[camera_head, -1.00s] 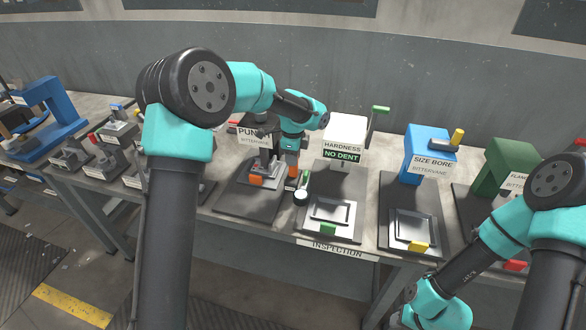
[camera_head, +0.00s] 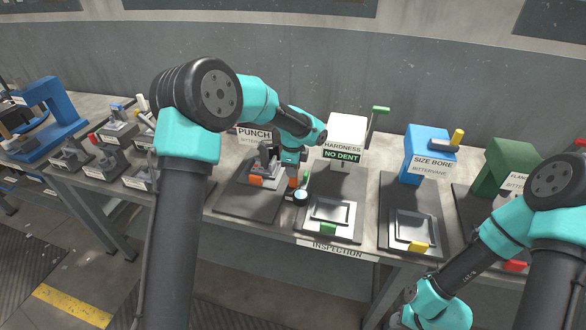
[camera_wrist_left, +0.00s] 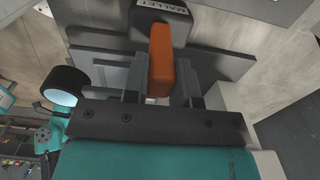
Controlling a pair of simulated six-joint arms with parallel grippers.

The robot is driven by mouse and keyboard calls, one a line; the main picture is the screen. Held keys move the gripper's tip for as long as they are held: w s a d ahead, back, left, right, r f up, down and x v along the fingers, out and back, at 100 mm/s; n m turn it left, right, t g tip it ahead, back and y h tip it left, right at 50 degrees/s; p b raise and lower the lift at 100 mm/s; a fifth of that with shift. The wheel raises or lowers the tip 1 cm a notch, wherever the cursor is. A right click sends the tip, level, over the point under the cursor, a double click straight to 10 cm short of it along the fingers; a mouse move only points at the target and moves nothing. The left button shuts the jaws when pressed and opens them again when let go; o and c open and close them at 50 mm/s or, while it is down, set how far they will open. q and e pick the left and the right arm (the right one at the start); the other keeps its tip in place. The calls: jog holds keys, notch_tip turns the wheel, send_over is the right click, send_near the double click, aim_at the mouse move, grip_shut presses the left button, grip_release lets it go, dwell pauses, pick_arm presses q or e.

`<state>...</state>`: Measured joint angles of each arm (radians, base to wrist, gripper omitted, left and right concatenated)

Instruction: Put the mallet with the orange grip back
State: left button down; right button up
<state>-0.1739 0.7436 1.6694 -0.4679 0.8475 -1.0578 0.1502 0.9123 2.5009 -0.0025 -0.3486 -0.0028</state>
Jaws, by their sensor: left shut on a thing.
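The mallet's orange grip (camera_wrist_left: 161,62) is between the two fingers of my left gripper (camera_wrist_left: 162,85), which is shut on it. Beyond the grip, a dark block labelled MALLET (camera_wrist_left: 160,6) shows at the top of the left wrist view. I cannot tell whether the mallet is seated there; its head is not clearly visible. In the head view my left gripper (camera_head: 291,172) points down between the punch station and the hardness station, with orange (camera_head: 293,183) just below it. My right gripper is not clearly visible; its arm is at lower right.
A dark round thing with a pale face (camera_head: 300,196) is close beside the left gripper. The hardness station (camera_head: 346,138) with its tray (camera_head: 331,212) stands to the right, the punch station (camera_head: 256,181) to the left. The blue size-bore station (camera_head: 428,145) is farther right.

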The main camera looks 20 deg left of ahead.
pick_arm(q)
jog(key=shift+f, duration=0.1)
jog(key=c, duration=0.9)
grip_release()
notch_tip(320, 180, up, 12)
jog(key=shift+r, duration=0.1)
